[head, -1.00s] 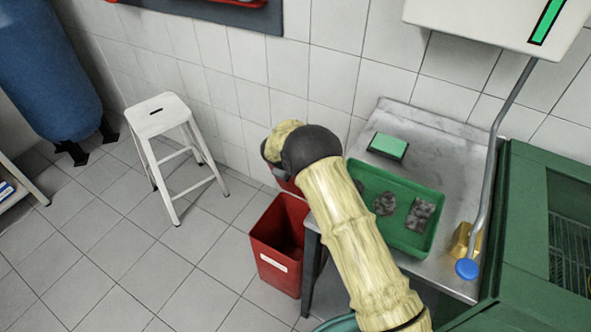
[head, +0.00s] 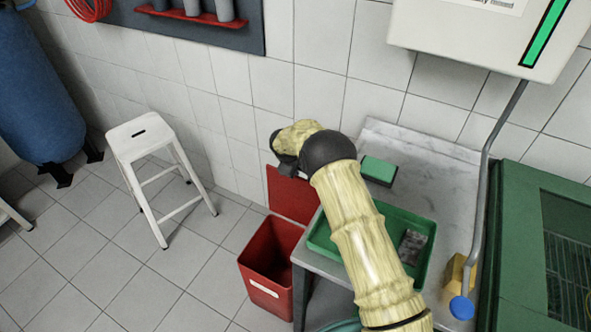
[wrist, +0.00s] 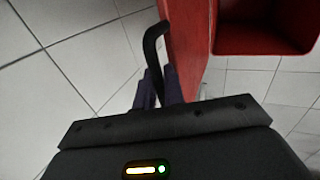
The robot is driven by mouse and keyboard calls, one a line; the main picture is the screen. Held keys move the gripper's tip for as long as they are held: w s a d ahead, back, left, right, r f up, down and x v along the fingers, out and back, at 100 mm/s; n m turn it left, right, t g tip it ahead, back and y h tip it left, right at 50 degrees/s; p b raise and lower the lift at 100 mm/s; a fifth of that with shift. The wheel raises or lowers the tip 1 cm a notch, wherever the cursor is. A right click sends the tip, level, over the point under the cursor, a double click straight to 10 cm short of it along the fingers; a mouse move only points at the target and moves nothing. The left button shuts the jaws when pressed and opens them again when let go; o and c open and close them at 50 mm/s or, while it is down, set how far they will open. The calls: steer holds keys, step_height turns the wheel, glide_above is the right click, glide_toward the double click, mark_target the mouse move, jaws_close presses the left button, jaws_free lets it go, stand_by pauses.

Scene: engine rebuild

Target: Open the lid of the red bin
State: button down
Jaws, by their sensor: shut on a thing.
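The red bin (head: 268,283) stands on the floor left of the steel table, with its inside exposed. Its red lid (head: 292,196) stands raised at the bin's back edge, near the wall. In the wrist view the lid (wrist: 187,45) shows nearly edge-on, with the bin's open mouth (wrist: 265,25) to its right. A black curved handle (wrist: 152,48) is on the lid's left side. My gripper (wrist: 156,92) is shut on this handle.
The steel table (head: 440,165) to the right carries a green tray (head: 424,222) with a dark part and a green-topped block (head: 378,170). A white stool (head: 140,135) stands left of the bin. Floor between stool and bin is clear. The tiled wall is close behind the lid.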

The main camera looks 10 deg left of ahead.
steer(key=shift+s+a, duration=0.1)
steer(key=shift+a, duration=0.2)
steer(key=c, duration=1.6)
jaws_free()
steer(key=shift+d, duration=0.35)
steer(key=shift+s+a+r, duration=0.1)
steer(key=shift+a+r, duration=0.1)
steer(key=shift+r, duration=0.1)
steer(key=shift+s+r, duration=0.15)
steer(key=shift+r, duration=0.15)
steer(key=b+v, duration=0.1)
steer(key=v, duration=1.5)
steer(key=shift+d, duration=0.1)
